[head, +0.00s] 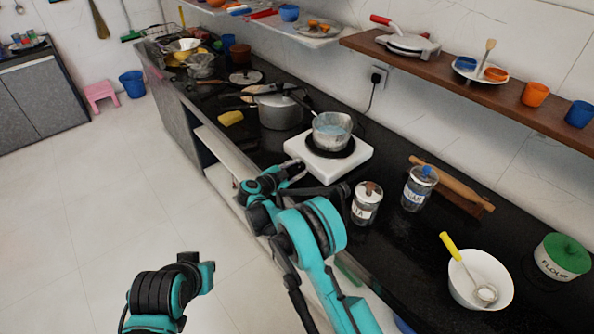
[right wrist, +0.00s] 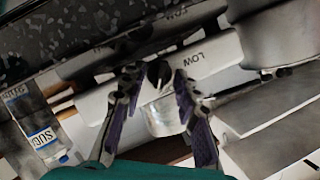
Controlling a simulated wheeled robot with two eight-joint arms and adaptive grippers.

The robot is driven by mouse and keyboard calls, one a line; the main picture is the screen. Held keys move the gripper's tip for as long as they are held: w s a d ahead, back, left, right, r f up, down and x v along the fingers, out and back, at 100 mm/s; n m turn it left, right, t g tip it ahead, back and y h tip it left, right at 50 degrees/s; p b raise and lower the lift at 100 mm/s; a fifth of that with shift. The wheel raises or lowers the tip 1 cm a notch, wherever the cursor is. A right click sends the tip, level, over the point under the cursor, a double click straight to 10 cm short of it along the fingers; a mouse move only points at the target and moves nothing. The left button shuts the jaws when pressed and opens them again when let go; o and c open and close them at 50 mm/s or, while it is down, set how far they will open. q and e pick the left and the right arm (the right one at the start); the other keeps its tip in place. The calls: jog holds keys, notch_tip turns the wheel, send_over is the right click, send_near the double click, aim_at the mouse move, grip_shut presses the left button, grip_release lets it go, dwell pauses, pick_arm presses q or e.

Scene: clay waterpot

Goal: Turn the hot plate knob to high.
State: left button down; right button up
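The white hot plate (head: 350,163) stands on the black counter with a metal pot (head: 332,132) on its burner. In the right wrist view, its white front panel (right wrist: 215,56) carries a black knob (right wrist: 158,73), with the word LOW printed to the right of it. My right gripper (right wrist: 157,80) is open, its purple-padded fingers on either side of the knob; I cannot tell whether they touch it. In the head view the right gripper (head: 303,175) is at the hot plate's front edge, and the knob is hidden. Part of my left arm shows at bottom left, but its fingers do not.
A lidded jar (head: 367,204) and a sugar jar (head: 418,188) stand right of the hot plate, before a rolling pin (head: 452,183). A large lidded pot (head: 279,108) stands to its left. A wooden shelf (head: 455,72) hangs above.

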grip_shut()
jog(key=m+t+b, duration=0.1)
jog(key=m+b, duration=0.1)
jog(key=shift+s+d+f+m+t+y, duration=0.1)
jog(key=shift+d+f+m+t+y, duration=0.1)
jog(key=shift+m+t+y, duration=0.15)
jog(key=shift+m+t+b, duration=0.35)
jog(key=shift+m, duration=0.2)
jog(key=shift+m+t, duration=0.3)
jog(key=shift+m, duration=0.4)
